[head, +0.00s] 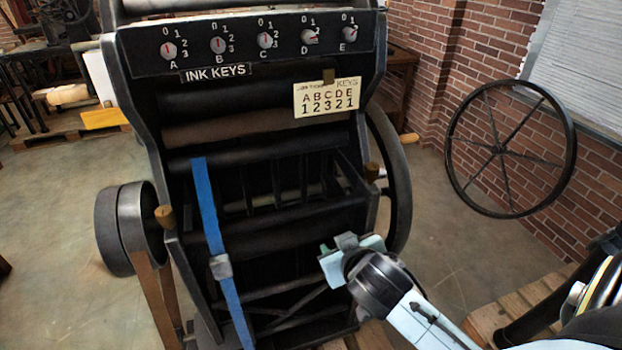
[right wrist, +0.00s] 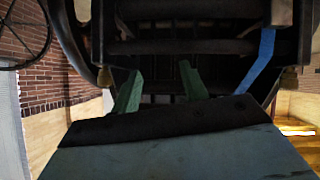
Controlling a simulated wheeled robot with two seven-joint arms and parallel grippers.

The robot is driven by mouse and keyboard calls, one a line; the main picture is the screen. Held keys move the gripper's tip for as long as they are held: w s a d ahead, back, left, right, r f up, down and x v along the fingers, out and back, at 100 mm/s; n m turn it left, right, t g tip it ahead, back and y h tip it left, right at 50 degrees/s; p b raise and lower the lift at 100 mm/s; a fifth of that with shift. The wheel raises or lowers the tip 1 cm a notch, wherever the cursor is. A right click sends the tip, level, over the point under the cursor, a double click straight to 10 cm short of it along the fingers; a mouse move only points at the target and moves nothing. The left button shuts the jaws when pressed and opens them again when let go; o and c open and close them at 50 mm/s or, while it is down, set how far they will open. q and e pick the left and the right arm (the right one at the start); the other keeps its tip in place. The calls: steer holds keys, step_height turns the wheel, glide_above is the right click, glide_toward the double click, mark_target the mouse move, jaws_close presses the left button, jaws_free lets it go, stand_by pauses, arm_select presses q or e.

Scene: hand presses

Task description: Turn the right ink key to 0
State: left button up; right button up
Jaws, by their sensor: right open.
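The row of ink keys, A to E, sits on the black panel (head: 250,42) at the top of the press. The right-most ink key E (head: 349,34) is a small pale knob with a red mark, beside printed numbers. Its mark is too small to read exactly. My right gripper (head: 338,247) is in front of the lower part of the press, well below the keys and apart from them. In the right wrist view its green fingers (right wrist: 160,88) stand apart with nothing between them. The keys are not in that view. My left gripper is not in view.
A card (head: 326,98) below the keys reads A B C D E over 1 2 3 2 1. A blue strap (head: 208,215) hangs down the press front. A flywheel (head: 400,180) stands at the press's right side. A spoked wheel (head: 510,150) is by the brick wall.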

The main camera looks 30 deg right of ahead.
steer(key=w+d+r+m+t+h, duration=0.1)
steer(key=w+r+t, duration=0.2)
steer(key=r, duration=0.6)
steer(key=w+d+r+m+t+h, duration=0.1)
steer(key=w+r+t, duration=0.2)
steer(key=r, duration=0.6)
steer(key=t, duration=0.5)
glide_toward(310, 42)
steer(key=p+x, duration=0.4)
steer(key=x, duration=0.4)
steer(key=shift+w+d+r, duration=0.1)
steer(key=shift+w+r, duration=0.05)
steer(key=shift+r, duration=0.1)
steer(key=shift+w+d+r+y, duration=0.1)
steer(key=shift+w+r+y, duration=0.05)
steer(key=shift+w+y, duration=0.35)
steer(key=shift+c, duration=0.4)
jaws_close()
steer(key=shift+n, duration=0.3)
